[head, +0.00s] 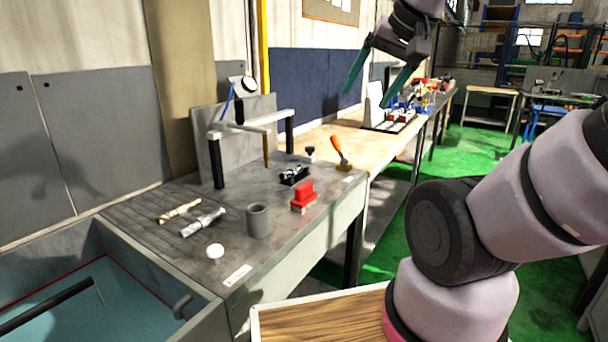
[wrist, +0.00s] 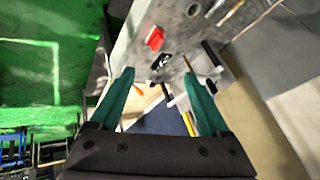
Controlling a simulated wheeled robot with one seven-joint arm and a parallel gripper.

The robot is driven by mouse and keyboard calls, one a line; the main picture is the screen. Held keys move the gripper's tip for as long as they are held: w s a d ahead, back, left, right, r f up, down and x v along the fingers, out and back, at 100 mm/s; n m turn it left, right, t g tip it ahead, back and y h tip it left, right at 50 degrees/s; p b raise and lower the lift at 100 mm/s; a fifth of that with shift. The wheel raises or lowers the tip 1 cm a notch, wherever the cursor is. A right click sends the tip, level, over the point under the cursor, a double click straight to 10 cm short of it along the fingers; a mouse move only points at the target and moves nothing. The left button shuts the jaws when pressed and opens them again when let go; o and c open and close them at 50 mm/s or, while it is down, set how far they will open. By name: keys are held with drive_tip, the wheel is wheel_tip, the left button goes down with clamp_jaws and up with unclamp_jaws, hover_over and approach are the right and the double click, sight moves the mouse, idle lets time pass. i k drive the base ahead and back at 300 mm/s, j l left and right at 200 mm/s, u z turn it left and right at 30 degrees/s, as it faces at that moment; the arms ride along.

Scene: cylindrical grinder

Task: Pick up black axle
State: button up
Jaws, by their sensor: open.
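A small black part with bright metal bits, which looks like the black axle (head: 294,175), lies on the grey bench top behind the red block. It also shows in the wrist view (wrist: 162,61), between and beyond my fingertips. My gripper (head: 364,99) has two teal fingers spread wide with nothing between them. It is raised well above the bench, up and to the right of the black part. The open fingers also show in the wrist view (wrist: 158,73).
Around it are a red block (head: 304,196), a grey cup (head: 257,221), silver (head: 202,222) and brass (head: 178,210) shafts, and an orange-handled tool (head: 338,149). A frame with a dial (head: 243,84) stands behind. A blue-floored basin (head: 110,303) is at left.

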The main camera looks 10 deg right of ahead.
sight(291, 171)
drive_tip(key=i+l+u, duration=0.2)
drive_tip(key=l, duration=0.15)
drive_tip(key=i+l+u, duration=0.15)
drive_tip(key=l, duration=0.25)
drive_tip(key=i+l+u, duration=0.2)
drive_tip(key=l, duration=0.25)
drive_tip(key=l+u, duration=0.15)
drive_tip(key=l, duration=0.25)
drive_tip(key=i+l+u, duration=0.2)
drive_tip(key=l, duration=0.25)
drive_tip(key=k, duration=0.05)
